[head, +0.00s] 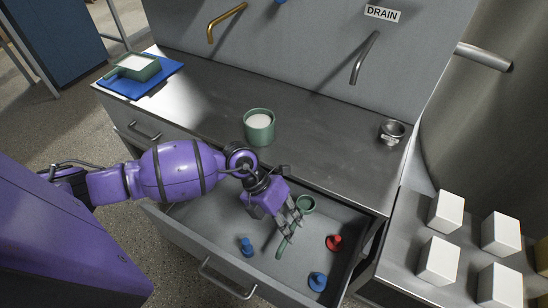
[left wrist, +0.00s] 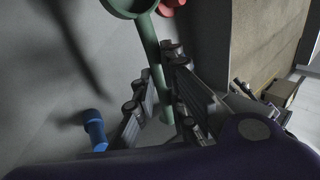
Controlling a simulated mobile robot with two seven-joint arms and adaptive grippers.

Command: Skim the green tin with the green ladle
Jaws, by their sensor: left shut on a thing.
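The green tin (head: 259,127) stands upright on the steel counter, with pale white contents up near its rim. The green ladle (head: 283,246) is in the open drawer, its bowl toward the back right and its handle toward the front left. My left gripper (head: 292,222) is over the drawer and shut on the ladle's handle. In the left wrist view the fingers (left wrist: 158,100) are on both sides of the ladle's handle (left wrist: 153,60), with the bowl at the top edge. I cannot tell whether the ladle touches the drawer floor. My right gripper is not in view.
The open drawer (head: 215,245) also holds a red piece (head: 334,242) and blue pieces (head: 317,281). A green square container (head: 135,67) sits on a blue mat at the counter's far left. A small metal cup (head: 391,131) stands at right. Several white blocks (head: 447,211) stand on the right-hand surface.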

